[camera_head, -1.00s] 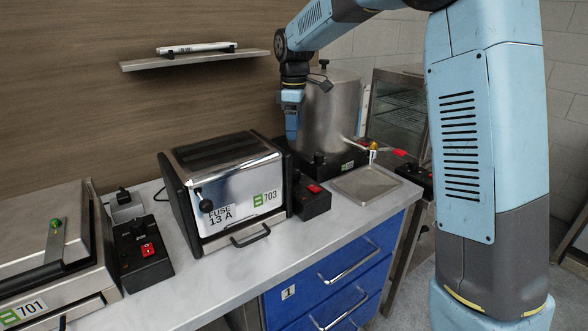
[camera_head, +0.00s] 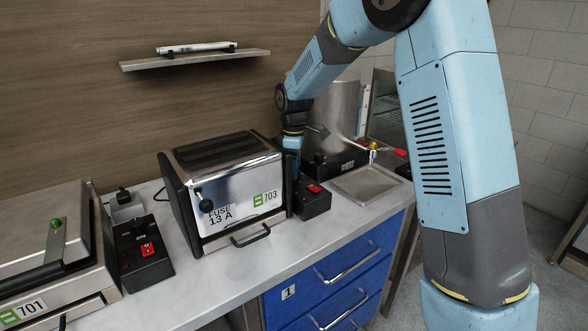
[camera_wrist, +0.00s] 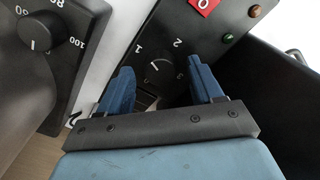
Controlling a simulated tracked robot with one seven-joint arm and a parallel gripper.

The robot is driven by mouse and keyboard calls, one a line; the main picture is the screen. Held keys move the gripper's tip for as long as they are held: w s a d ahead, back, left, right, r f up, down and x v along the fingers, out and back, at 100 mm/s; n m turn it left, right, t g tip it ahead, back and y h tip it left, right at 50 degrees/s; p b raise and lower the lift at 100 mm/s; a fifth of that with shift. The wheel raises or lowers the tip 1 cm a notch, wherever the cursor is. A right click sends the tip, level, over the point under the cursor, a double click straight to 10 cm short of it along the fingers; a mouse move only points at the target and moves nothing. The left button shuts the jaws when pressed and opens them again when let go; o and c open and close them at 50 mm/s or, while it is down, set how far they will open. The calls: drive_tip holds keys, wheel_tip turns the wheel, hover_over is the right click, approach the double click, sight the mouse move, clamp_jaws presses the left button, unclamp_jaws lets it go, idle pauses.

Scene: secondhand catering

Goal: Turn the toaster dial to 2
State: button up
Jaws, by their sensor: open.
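The steel toaster (camera_head: 225,185), marked 703, stands on the counter. The black control box (camera_head: 313,203) with a red switch is at its right side. In the wrist view the toaster dial (camera_wrist: 157,72) is a dark round knob with a short white mark, on a black panel with printed 1 and 2. I cannot tell exactly which number the mark meets. My gripper (camera_wrist: 160,66) is open, with one blue finger toward each side of the dial; contact cannot be told. In the head view my gripper (camera_head: 292,163) points down at the box, and the dial is hidden.
A steel urn (camera_head: 340,110) on a black base stands behind the box; a black panel with another dial (camera_wrist: 40,32) is close by in the wrist view. A metal tray (camera_head: 366,184) lies to the right. A grill (camera_head: 45,265) and its switch box (camera_head: 140,255) are left.

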drive_tip(key=shift+f, duration=0.45)
drive_tip(key=c, duration=1)
